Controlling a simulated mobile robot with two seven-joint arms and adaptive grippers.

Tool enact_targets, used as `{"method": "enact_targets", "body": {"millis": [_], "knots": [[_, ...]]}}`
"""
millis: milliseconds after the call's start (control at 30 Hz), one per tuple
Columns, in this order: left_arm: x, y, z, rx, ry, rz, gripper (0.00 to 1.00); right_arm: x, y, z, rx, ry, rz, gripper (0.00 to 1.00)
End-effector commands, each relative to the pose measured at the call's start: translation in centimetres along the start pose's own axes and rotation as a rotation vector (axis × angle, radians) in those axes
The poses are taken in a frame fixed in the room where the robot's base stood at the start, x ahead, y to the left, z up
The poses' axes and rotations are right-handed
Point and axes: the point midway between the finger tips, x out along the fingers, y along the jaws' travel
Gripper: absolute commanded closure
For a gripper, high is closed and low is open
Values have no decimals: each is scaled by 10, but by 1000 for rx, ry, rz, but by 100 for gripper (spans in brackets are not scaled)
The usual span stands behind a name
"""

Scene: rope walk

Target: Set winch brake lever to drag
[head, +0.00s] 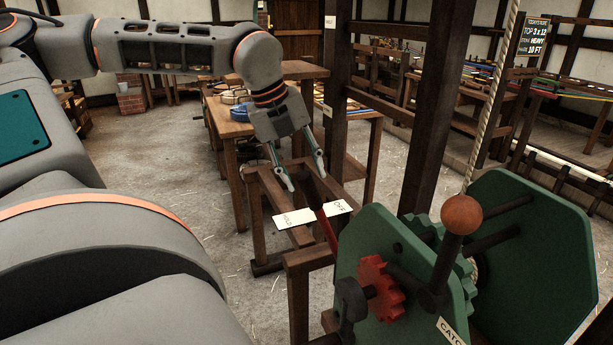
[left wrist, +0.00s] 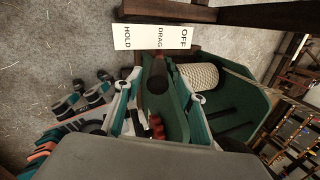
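The winch has green side plates (head: 385,235) and a red toothed wheel (head: 379,290). A red brake lever (head: 327,232) rises beside the near plate. In the head view it crosses the middle of a white label plate (head: 290,217), between HOLD and OFF. In the left wrist view the label plate (left wrist: 125,37) reads HOLD, DRAG, OFF, and a dark lever end (left wrist: 157,78) shows below DRAG. My left gripper (head: 306,184) is open above the plate. Its fingers (left wrist: 160,92) lie either side of the lever end in the wrist view, with no contact visible.
A second lever with an orange-brown ball knob (head: 461,214) stands on the winch, near a CATCH label. A dark wooden post (head: 432,120) and a rope (head: 494,95) rise behind it. Wooden benches (head: 235,145) stand behind my gripper. The floor at left is open.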

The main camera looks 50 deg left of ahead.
Motion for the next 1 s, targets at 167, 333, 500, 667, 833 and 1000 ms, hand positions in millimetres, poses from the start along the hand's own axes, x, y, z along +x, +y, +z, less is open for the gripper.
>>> {"method": "enact_targets", "body": {"millis": [167,333,500,667,833,1000], "knots": [[-40,-1,2,-1,-6,-3,60,0,0,0,1,0,0,60],[-70,0,1,0,-6,-3,60,0,-1,0,1,0,-1,60],[-88,0,1,0,-4,-2,60,0,-1,0,1,0,-1,60],[-93,0,1,1,-3,-2,60,0,-1,0,2,0,-1,60],[-93,0,1,1,-3,-1,60,0,-1,0,2,0,-1,60],[-93,0,1,1,-2,-1,60,0,-1,0,2,0,-1,60]]}}
